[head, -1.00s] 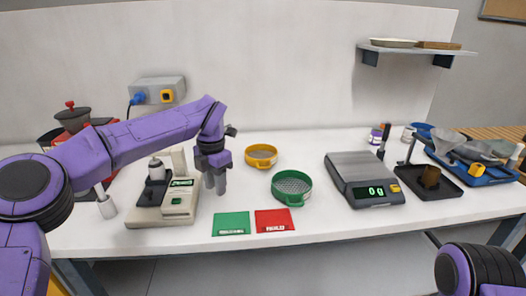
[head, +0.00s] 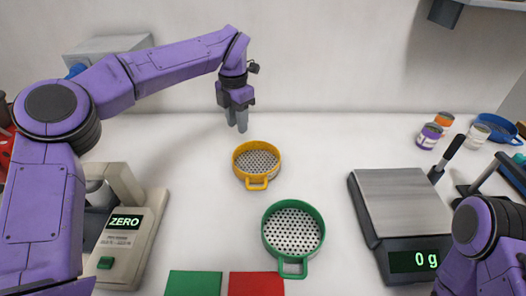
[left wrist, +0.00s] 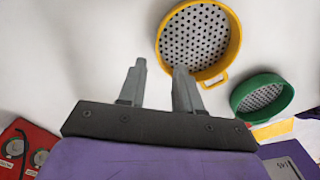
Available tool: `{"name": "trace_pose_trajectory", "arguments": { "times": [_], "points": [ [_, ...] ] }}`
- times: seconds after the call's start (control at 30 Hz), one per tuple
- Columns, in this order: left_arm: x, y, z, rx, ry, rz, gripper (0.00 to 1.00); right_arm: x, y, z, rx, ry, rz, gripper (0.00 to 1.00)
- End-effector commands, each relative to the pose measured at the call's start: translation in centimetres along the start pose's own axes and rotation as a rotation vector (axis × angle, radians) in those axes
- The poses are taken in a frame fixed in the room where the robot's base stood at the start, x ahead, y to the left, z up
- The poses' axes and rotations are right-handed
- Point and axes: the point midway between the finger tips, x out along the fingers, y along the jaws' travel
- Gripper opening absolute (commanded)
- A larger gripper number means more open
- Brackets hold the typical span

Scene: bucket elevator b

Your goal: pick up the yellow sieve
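The yellow sieve (head: 257,161) lies flat on the white table, its perforated bottom visible and its handle towards me. It also shows in the left wrist view (left wrist: 200,38). My left gripper (head: 237,122) hangs, fingers down, just behind and slightly left of the sieve, apart from it in the head view. In the left wrist view its two fingers (left wrist: 160,68) are spread with nothing between them; the right fingertip overlaps the sieve's rim in the picture. I cannot tell its exact height. My right arm shows at the lower right, but its gripper is out of view.
A green sieve (head: 293,228) lies in front, to the right. Green (head: 193,283) and red (head: 256,284) mats lie at the front. The table around the yellow sieve is clear.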

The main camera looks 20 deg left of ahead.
Motion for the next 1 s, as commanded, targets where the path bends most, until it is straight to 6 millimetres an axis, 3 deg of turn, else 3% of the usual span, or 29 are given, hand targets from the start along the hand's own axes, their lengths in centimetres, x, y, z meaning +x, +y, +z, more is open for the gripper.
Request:
{"name": "trace_pose_trajectory", "arguments": {
  "times": [0.2, 0.37, 0.6, 0.87, 1.0],
  "points": [
    [3.8, -0.1, 0.1, 0.003, 0.004, -0.002, 0.34, -0.3, 0.1, -0.1, 0.0, -0.001, 0.001, 0.43],
    [5.5, 0.0, 0.3, 0.003, 0.003, -0.002, 0.34, -0.7, 0.1, -0.2, 0.0, -0.001, 0.001, 0.43],
    [9.6, 0.5, 1.1, 0.005, 0.003, -0.001, 0.34, -1.9, 0.2, -0.7, 0.0, -0.001, 0.0, 0.43],
    [10.4, 0.5, 1.1, 0.004, 0.0, 0.0, 0.34, -1.8, 0.2, -0.7, 0.0, -0.001, 0.0, 0.43],
    [10.3, 0.5, 1.1, 0.004, 0.0, 0.0, 0.0, -1.8, 0.2, -0.7, 0.0, -0.001, 0.0, 0.43]
  ]
}}
